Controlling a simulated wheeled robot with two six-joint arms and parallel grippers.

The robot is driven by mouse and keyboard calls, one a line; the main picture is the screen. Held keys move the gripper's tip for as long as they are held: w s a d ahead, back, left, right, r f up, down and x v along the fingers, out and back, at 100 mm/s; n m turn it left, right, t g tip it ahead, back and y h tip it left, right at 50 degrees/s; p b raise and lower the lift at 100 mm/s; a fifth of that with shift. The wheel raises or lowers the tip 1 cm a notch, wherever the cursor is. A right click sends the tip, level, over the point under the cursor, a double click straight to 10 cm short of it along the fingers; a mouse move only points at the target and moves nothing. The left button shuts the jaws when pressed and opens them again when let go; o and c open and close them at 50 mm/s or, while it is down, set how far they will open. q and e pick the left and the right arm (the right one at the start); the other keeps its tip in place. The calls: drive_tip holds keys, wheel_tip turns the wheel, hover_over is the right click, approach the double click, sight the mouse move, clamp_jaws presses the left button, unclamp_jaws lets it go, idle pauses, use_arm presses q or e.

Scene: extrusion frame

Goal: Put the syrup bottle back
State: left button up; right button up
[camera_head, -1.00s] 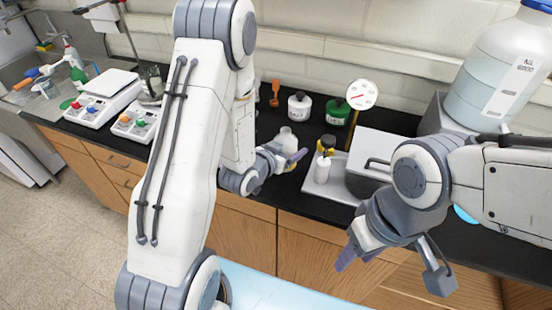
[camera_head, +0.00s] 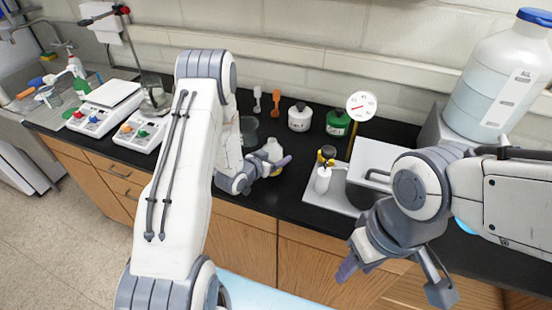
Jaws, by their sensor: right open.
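A pale bottle with yellow low on its side, apparently the syrup bottle (camera_head: 273,148), shows behind my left gripper (camera_head: 275,166) over the black counter. The gripper seems shut on it; the arm and hand hide the bottle's lower part and one finger. I cannot tell whether its base touches the counter. My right gripper (camera_head: 394,279) is open and empty, in front of the counter's edge at the right.
A metal tray (camera_head: 345,208) right of the bottle carries a white pump bottle (camera_head: 322,179), a dark-capped yellow bottle (camera_head: 327,153) and a box with a handle (camera_head: 378,160).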

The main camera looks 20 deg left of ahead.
use_arm(q)
wheel_tip(320, 180, down, 2)
drive_tip(key=shift+f+p, duration=0.1)
drive_tip(key=shift+p, duration=0.2)
